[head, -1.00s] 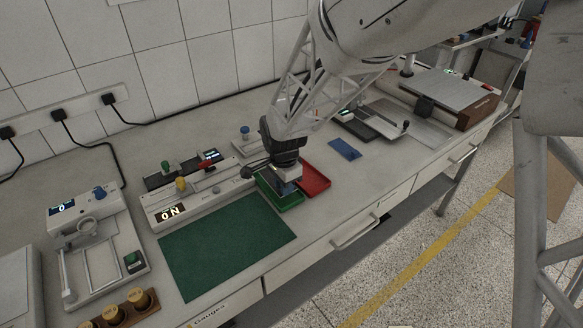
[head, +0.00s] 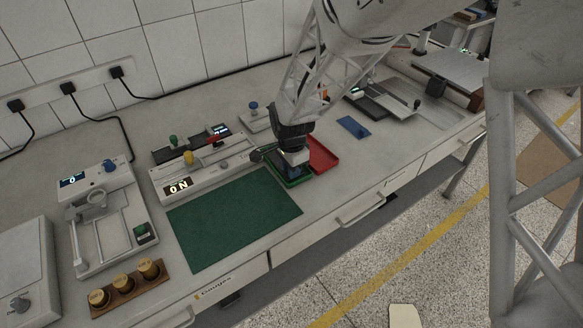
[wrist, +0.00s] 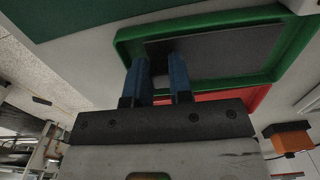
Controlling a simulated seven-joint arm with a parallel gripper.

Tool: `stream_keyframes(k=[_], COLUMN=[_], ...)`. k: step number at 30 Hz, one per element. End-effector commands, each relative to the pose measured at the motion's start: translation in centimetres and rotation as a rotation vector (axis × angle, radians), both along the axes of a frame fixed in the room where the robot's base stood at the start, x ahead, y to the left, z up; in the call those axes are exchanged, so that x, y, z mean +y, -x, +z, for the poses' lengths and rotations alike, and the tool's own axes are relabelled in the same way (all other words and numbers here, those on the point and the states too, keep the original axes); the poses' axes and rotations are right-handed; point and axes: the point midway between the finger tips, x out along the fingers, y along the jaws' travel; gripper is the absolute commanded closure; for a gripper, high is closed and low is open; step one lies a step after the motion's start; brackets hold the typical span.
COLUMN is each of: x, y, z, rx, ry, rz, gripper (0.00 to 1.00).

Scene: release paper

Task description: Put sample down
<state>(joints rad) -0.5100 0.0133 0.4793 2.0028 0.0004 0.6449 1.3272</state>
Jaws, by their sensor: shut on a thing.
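My gripper (head: 296,166) is low over the green tray (head: 310,178), pointing down. In the wrist view its two blue fingers (wrist: 157,78) reach to the left end of a flat dark grey sample (wrist: 225,52). The sample lies within the rim of the green tray (wrist: 128,40), or just over its floor; I cannot tell which. The gripper is shut on the sample, though the grip itself is hard to see. In the head view the gripper hides most of the sample.
A red tray (head: 323,153) adjoins the green one at the right. A dark green mat (head: 233,218) lies to the left. A white device with a lit display (head: 178,187) stands behind the mat. A blue flat piece (head: 352,127) lies farther right. The bench's front edge is close.

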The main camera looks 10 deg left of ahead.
Motion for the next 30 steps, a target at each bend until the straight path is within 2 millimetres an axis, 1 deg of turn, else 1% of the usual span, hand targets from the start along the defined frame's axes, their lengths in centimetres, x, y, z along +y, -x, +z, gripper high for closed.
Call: stream_keyframes(k=[10, 11, 12, 13, 23, 26, 30], x=[0.0, 0.0, 0.0, 0.0, 0.0, 0.0, 0.0], y=[0.0, 0.0, 0.0, 0.0, 0.0, 0.0, 0.0], z=[-0.3, -0.3, -0.3, -0.3, -0.2, 0.1, 1.1], rx=[0.001, 0.0, 0.0, 0.0, 0.0, -0.001, -0.001], ry=[0.001, 0.0, 0.0, 0.0, 0.0, -0.001, -0.001], rz=[0.0, 0.0, 0.0, 0.0, 0.0, 0.0, 0.0], gripper=[1.0, 0.78, 0.72, 0.69, 0.69, 0.69, 0.69])
